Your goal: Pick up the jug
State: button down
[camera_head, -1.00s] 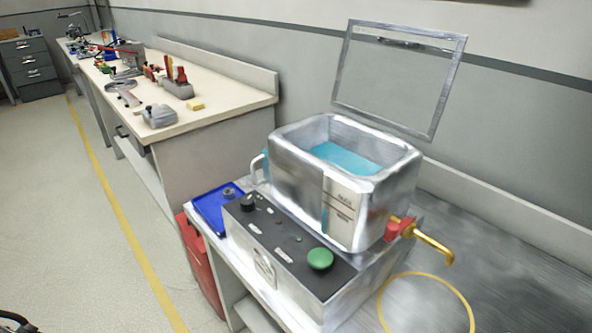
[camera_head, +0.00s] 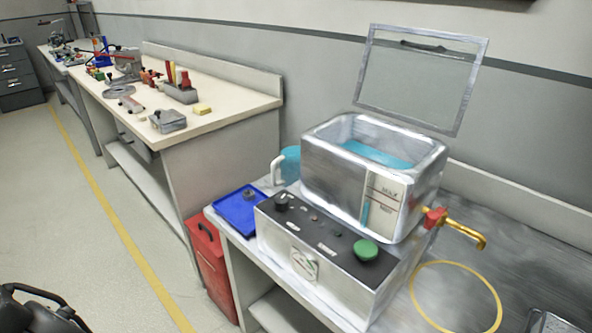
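The jug (camera_head: 290,162) is teal with a pale handle (camera_head: 276,171) on its left side. It stands on the metal bench behind the blue tray, and the steel tank hides its right part. My gripper (camera_head: 42,312) shows only in part as a black shape at the bottom left corner, cut off by the picture edge. It is far from the jug. I cannot see whether its fingers are open or shut.
The steel water tank (camera_head: 340,185) with raised lid frame (camera_head: 465,85) stands right of the jug, above a control box (camera_head: 325,255). A brass tap (camera_head: 465,232) juts right. A blue tray (camera_head: 240,212) lies in front. A red container (camera_head: 210,265) stands below. Floor at left is clear.

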aim_at(289, 160)
jog(key=i+j+z, duration=0.3)
jog(key=i+j, duration=0.7)
jog(key=i, duration=0.1)
